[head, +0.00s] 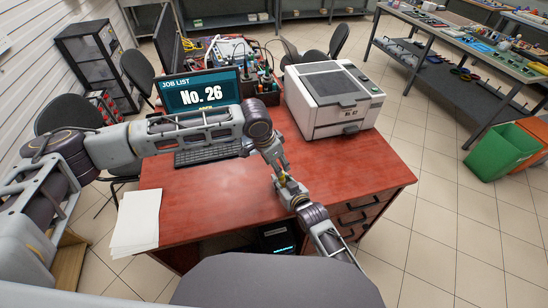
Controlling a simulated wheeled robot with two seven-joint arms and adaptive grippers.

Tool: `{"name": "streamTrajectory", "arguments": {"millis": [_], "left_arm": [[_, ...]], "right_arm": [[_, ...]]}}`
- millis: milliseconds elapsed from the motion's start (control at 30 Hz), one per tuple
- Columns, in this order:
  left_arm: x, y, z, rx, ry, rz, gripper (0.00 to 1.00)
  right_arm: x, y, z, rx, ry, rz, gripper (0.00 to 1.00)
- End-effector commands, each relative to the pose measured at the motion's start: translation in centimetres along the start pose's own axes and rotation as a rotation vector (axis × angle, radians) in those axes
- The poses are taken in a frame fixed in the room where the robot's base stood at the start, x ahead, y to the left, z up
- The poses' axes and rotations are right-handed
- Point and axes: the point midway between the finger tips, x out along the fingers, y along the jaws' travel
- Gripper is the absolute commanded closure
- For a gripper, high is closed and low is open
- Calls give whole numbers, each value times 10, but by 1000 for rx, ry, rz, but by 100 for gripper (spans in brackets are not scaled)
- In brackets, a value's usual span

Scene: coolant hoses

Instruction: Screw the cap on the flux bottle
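My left gripper (280,164) reaches in from the left and points down over the front middle of the red-brown desk. My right gripper (283,180) comes up from the lower right, and its fingertips are close below those of the left. A small yellowish thing (282,177) shows between the two sets of fingertips. It may be the flux bottle, but it is too small and too covered to tell. The cap cannot be made out. The fingers are too small here to show whether either gripper is open or shut.
The desk (215,205) is bare around the grippers. A monitor reading "No. 26" (200,90), a keyboard (208,153) and a dark holder of tools (262,92) stand behind. A white-grey printer (333,100) stands at the back right. White papers (136,222) lie at the left edge.

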Motion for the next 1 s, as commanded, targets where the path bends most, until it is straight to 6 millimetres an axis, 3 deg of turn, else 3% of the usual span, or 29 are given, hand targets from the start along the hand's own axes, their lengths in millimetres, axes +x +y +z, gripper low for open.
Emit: {"name": "streamTrajectory", "arguments": {"millis": [500, 1000], "left_arm": [[56, 0, 0, -1, -1, 0, 53], [64, 0, 0, -1, 0, 0, 56]], "right_arm": [[0, 0, 0, 0, 0, 0, 100], [0, 0, 0, 0, 0, 0, 100]]}}
